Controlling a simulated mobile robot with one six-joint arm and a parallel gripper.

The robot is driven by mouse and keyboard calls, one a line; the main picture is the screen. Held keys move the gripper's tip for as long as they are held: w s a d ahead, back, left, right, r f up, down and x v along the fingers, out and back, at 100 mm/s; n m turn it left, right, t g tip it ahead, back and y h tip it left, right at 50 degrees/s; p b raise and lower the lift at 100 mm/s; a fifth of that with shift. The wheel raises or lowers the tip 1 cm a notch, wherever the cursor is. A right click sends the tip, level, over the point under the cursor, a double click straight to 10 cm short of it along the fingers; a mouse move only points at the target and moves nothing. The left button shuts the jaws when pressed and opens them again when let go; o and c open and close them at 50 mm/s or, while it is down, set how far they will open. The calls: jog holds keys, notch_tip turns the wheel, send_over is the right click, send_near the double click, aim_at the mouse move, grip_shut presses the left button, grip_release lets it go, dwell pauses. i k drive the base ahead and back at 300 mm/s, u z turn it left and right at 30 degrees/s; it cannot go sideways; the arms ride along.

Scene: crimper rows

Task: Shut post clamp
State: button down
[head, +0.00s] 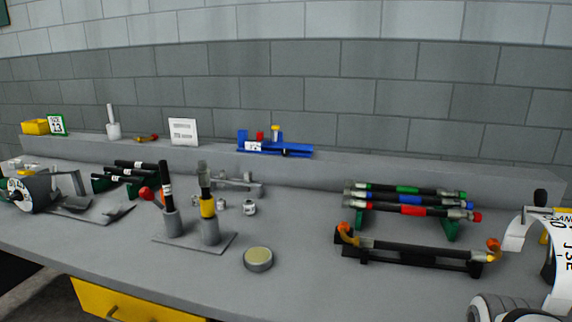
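I cannot tell for sure which item is the post clamp. A grey plate (190,246) on the bench carries two short upright grey posts, side by side. The left post (171,222) holds an upright black rod with an orange band. The right post (210,232) holds an upright piece with a yellow band and a grey top. Behind them stands a low grey fixture (237,184) with small upright parts; its state is too small to read. My gripper is not in view.
A round tin (258,259) stands in front. Hoses lie on green stands (451,229) and a black rack (412,258) at right. A white lettered piece (556,243) stands at the right edge, a grey drum machine (38,192) at left.

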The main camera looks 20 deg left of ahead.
aim_at(148, 194)
jog(key=z, duration=1.2)
jog(key=k, duration=1.3)
jog(key=u, duration=1.85)
jog(key=i, duration=1)
jog(key=u, duration=0.1)
